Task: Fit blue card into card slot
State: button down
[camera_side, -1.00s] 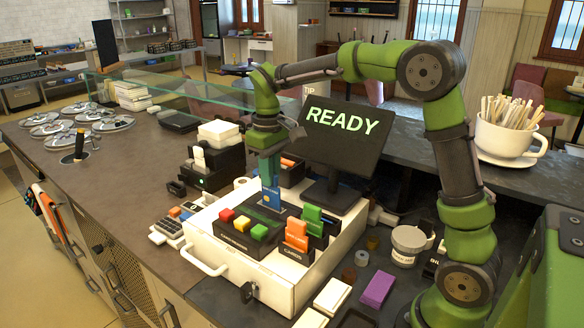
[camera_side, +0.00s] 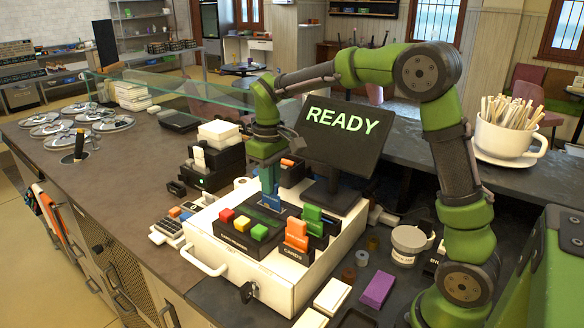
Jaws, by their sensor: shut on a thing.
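My gripper (camera_side: 268,186) points straight down and is shut on the blue card (camera_side: 273,201). The card is upright, and only a small part of it shows below the fingers. Its lower edge is at the back of the black unit (camera_side: 240,243) with red, yellow and green buttons, on the white box. The card slot itself is hidden or too small to make out. I cannot tell how deep the card's lower edge sits.
Orange and green cards (camera_side: 297,234) stand in a black holder right of the buttons. A monitor (camera_side: 346,134) reading READY stands close behind, right of my gripper. A keypad (camera_side: 171,232) lies to the left.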

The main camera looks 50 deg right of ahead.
jog(key=shift+f, duration=0.25)
jog(key=c, duration=1.1)
grip_release()
jog(key=shift+r, duration=0.1)
jog(key=shift+r, duration=2.45)
